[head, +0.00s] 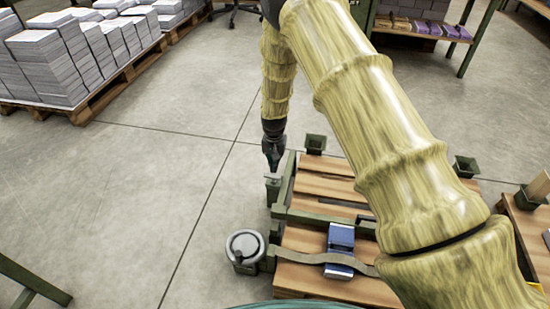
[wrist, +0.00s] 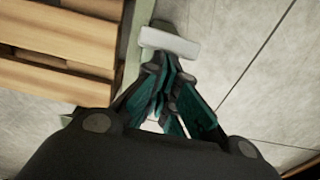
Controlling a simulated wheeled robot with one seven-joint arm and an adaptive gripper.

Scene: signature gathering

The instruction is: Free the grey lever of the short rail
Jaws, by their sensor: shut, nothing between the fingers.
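My gripper (head: 273,163) points down at the left edge of the wooden pallet-like bench. Its teal fingers are shut and empty, as the wrist view (wrist: 172,82) shows. In the head view the grey lever (head: 272,177) shows just under the fingertips, on a short green post. I cannot tell whether the fingers touch it. A green rail (head: 284,185) runs along the bench's left edge, and another green rail (head: 325,218) crosses the slats.
A strap (head: 310,258) runs from a round grey-topped drum (head: 245,246) over a blue bundle (head: 340,248) on the bench (head: 320,188). Green corner sockets (head: 315,143) stand at the back. Paper stacks (head: 50,65) sit on pallets at far left.

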